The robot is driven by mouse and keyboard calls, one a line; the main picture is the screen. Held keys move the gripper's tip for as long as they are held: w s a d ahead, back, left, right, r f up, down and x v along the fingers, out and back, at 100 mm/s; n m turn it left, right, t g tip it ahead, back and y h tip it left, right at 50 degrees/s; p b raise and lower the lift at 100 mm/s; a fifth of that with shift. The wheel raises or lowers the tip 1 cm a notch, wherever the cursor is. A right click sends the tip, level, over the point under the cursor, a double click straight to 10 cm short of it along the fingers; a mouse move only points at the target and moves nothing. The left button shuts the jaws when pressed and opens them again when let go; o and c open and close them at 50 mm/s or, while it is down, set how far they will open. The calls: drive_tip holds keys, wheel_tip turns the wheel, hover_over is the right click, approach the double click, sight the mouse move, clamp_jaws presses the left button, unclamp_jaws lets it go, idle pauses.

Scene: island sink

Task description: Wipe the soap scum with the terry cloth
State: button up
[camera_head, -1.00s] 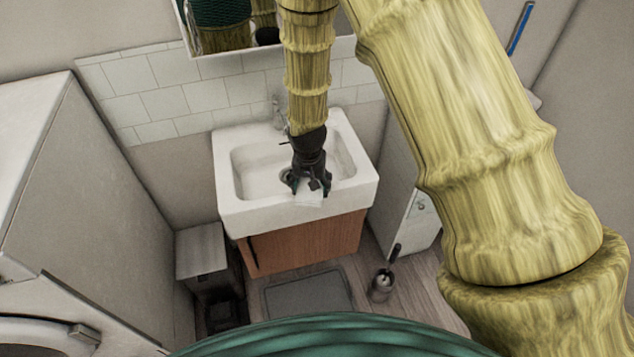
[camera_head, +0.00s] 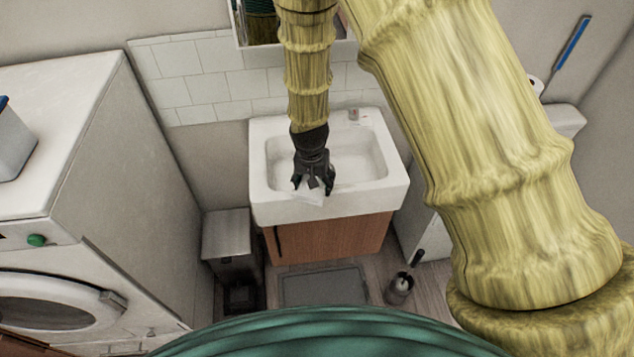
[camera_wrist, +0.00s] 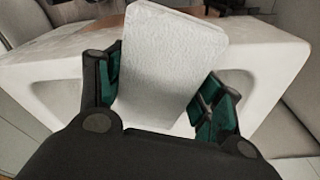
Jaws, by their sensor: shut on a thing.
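My gripper (camera_head: 313,184) is over the front left part of the white sink (camera_head: 265,205). It is shut on the terry cloth (camera_head: 309,197), a flat pale rectangular piece that lies near the front rim. In the wrist view the cloth (camera_wrist: 165,65) sits between the green-padded fingers (camera_wrist: 160,95) and extends out past them over the rim. I cannot tell whether the cloth touches the sink surface. No soap scum can be clearly made out in these views; the gripper and cloth hide part of the basin.
A washing machine (camera_head: 70,200) stands at the left, with a grey bin (camera_head: 228,235) beside the wooden cabinet (camera_head: 330,238). A toilet brush (camera_head: 400,287) stands on the floor at the right. The right part of the basin (camera_head: 365,165) is clear.

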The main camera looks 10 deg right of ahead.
drive_tip(key=shift+d+r+p, duration=0.1)
drive_tip(key=shift+r+p, duration=1.85)
drive_tip(key=shift+r, duration=1.25)
drive_tip(key=shift+s+f, duration=0.1)
drive_tip(key=shift+f, duration=0.05)
